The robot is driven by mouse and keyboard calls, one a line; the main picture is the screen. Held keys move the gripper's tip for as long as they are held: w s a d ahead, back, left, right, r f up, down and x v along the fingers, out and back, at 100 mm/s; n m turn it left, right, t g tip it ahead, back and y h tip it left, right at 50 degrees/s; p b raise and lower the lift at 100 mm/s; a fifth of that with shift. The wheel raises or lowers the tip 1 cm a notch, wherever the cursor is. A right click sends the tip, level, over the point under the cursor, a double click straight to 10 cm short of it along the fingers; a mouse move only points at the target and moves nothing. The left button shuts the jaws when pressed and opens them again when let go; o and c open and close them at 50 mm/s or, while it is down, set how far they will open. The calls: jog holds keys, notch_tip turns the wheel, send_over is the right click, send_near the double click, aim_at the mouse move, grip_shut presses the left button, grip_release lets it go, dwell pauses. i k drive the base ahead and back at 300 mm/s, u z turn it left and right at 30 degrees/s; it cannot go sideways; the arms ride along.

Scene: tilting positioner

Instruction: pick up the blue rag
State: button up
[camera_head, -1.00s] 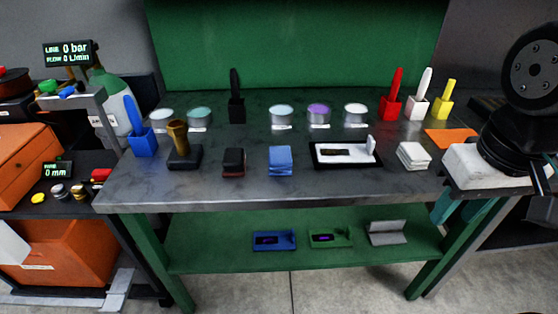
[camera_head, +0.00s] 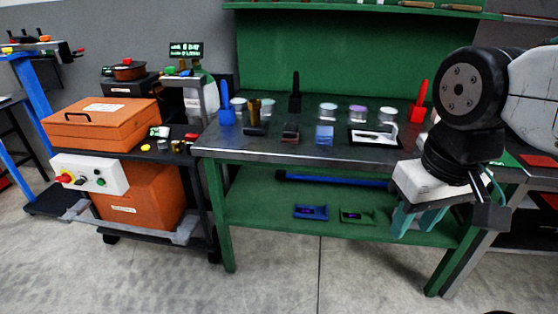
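The blue rag (camera_head: 324,134) is a small folded stack near the front edge of the grey workbench top (camera_head: 262,150), about the middle of its length. Nothing touches it from above. My gripper (camera_head: 415,228) has teal fingers pointing down below a white housing, at the right of the picture. The fingers are apart with nothing seen between them. In the picture it is right of and lower than the rag, in front of the bench. My arm hides the bench's right end.
A dark red-black rag (camera_head: 290,132) lies just left of the blue one, and a white-framed black tray (camera_head: 372,138) just right. Tins and coloured holders stand behind. An orange case (camera_head: 101,124) is on a cart at left. The floor (camera_head: 300,270) in front is clear.

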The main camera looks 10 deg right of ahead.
aim_at(323, 134)
jog(key=z, duration=0.45)
jog(key=k, duration=0.2)
jog(key=u, duration=1.25)
jog(key=i, duration=0.9)
jog(key=z, duration=0.65)
jog(key=i, duration=0.55)
jog(key=z, duration=1.05)
jog(key=i, duration=0.35)
jog(key=z, duration=0.3)
